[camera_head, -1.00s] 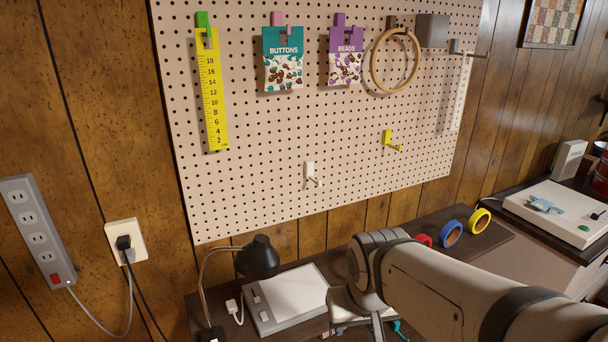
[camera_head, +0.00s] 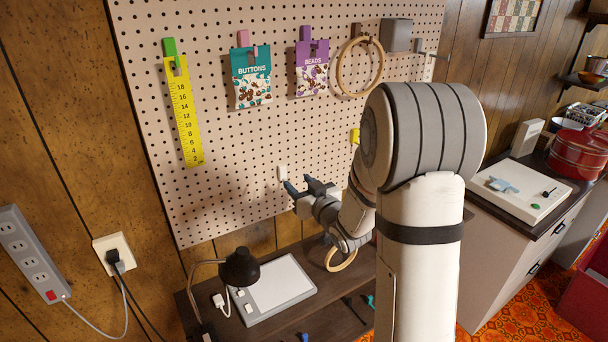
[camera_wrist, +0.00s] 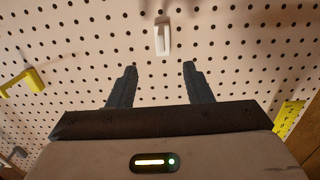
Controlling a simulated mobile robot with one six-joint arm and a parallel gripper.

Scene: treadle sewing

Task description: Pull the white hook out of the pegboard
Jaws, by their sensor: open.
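The white hook (camera_head: 282,173) sits in the lower part of the pegboard (camera_head: 222,205), with no item hanging on it. In the wrist view the white hook (camera_wrist: 163,36) is ahead of the fingertips, slightly right of the midline between them. My gripper (camera_head: 298,186) is just right of and below the hook in the head view. In the wrist view my gripper (camera_wrist: 158,72) has its two dark fingers spread wide with nothing between them. The hook appears apart from both fingers. The exact gap in depth is hard to tell.
A yellow hook (camera_wrist: 33,79) is left in the wrist view. A yellow ruler (camera_head: 184,112), a buttons packet (camera_head: 251,78), a beads packet (camera_head: 312,72) and a wooden hoop (camera_head: 339,78) hang above. A black lamp (camera_head: 240,267) and a white-grey device (camera_head: 272,290) stand below.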

